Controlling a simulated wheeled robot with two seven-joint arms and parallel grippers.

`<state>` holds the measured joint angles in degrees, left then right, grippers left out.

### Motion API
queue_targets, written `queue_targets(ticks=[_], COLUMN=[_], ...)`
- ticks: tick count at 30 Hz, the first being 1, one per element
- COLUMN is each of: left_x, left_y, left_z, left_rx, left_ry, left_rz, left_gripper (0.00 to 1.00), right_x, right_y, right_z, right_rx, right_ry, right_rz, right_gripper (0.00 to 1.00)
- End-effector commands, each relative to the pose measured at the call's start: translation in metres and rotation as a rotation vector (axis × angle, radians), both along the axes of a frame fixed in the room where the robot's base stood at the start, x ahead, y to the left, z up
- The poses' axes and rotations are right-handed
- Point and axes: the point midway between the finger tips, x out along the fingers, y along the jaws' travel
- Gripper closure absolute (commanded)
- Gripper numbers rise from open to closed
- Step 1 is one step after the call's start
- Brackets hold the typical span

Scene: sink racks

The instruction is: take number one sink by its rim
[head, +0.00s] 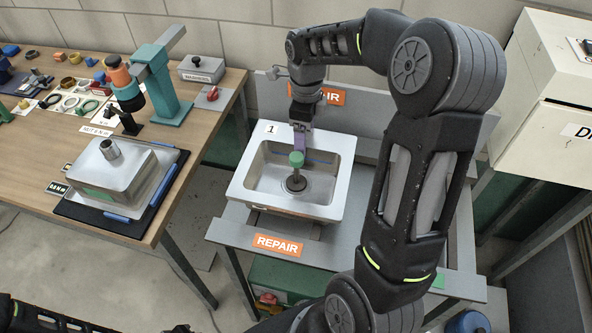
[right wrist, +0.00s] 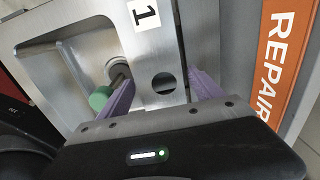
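The number one sink (head: 262,186) is a square steel basin with a "1" label (head: 271,129) on its back left rim. It sits upright on the grey rack. A green-topped post (head: 296,159) stands at its drain. My right gripper (head: 300,141) points down at the back rim. In the right wrist view its purple fingers (right wrist: 160,88) are apart, one on the basin side and one past the outer edge. The rim (right wrist: 143,60) with a round hole lies between them; I cannot tell whether either finger touches. My left gripper is not in view.
The rack has a front "REPAIR" sign (head: 278,245) and another on its back panel (head: 330,96). A wooden bench (head: 50,128) at left holds an upturned sink (head: 106,174), a teal stand (head: 158,88) and small parts. A white cabinet (head: 545,85) stands at right.

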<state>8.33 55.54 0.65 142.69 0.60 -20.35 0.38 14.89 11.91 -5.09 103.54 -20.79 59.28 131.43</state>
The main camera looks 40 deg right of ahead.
Motion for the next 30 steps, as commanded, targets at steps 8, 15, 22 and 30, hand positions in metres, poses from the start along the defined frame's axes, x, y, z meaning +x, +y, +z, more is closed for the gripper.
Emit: queue_targets(ticks=[8, 15, 22, 30], left_x=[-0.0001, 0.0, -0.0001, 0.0], left_y=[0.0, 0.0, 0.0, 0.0], left_z=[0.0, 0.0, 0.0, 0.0], left_rx=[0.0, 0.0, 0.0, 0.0], left_ry=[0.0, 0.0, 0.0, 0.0], left_rz=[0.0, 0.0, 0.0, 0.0], left_gripper=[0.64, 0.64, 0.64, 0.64], right_x=[0.0, 0.0001, 0.0001, 0.0001], right_y=[0.0, -0.0001, -0.0001, -0.0002], right_z=[0.0001, 0.0001, 0.0001, 0.0002], right_rx=[0.0, 0.0, -0.001, -0.001], right_ry=[0.0, 0.0, -0.001, -0.001], right_rz=[0.0, 0.0, 0.0, 0.0], right_gripper=[0.48, 0.68, 0.87, 1.0])
